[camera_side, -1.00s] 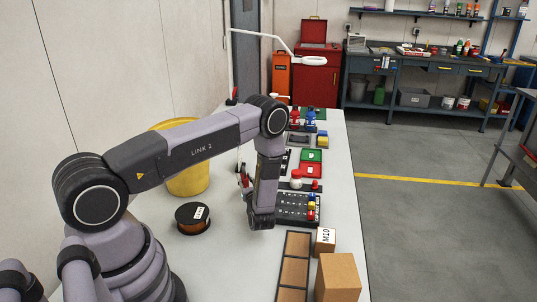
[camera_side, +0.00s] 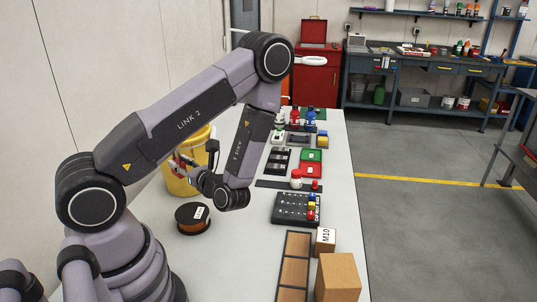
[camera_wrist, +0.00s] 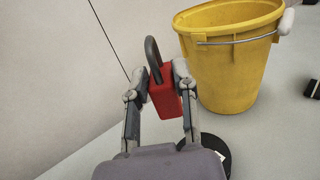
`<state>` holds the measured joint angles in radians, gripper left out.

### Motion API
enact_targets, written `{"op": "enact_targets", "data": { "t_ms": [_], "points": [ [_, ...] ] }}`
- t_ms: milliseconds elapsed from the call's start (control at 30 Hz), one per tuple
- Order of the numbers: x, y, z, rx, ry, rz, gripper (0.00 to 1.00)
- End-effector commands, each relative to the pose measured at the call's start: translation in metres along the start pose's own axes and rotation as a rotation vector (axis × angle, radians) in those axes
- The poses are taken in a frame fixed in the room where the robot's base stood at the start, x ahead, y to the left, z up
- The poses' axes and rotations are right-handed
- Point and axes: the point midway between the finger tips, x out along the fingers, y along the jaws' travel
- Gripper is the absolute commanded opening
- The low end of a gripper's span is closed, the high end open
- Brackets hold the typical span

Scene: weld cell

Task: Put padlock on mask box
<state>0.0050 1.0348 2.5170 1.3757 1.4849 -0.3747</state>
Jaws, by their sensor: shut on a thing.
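The padlock has a red body and a dark shackle, which points up in the wrist view (camera_wrist: 164,100). My gripper (camera_wrist: 159,82) is shut on it, with one finger on each side of the red body. In the side view my gripper is in front of the yellow bucket, above the table, and only a bit of red shows at its fingers. I cannot tell which object is the mask box. A plain cardboard box (camera_side: 338,277) and a smaller box marked M10 (camera_side: 325,241) stand at the table's near right.
The yellow bucket (camera_wrist: 228,60) stands close beside the padlock. A dark spool (camera_side: 193,218) lies in front of it. A black keypad-like tray (camera_side: 293,209), a divided brown tray (camera_side: 294,262), and red and green trays (camera_side: 311,162) line the table's right side. Bare table lies between.

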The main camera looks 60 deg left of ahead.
Motion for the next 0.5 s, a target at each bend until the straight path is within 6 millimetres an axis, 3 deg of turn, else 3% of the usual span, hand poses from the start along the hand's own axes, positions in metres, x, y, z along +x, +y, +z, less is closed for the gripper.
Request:
{"op": "enact_targets", "data": {
  "t_ms": [167, 300, 500],
  "points": [
    [-0.007, 0.064, 0.031, -0.008, 0.017, 0.449, 0.00],
    [-0.033, 0.100, 0.046, -0.007, 0.028, 0.804, 0.00],
    [-0.092, 0.124, 0.058, -0.003, 0.043, 1.354, 0.00]
  ]
}}
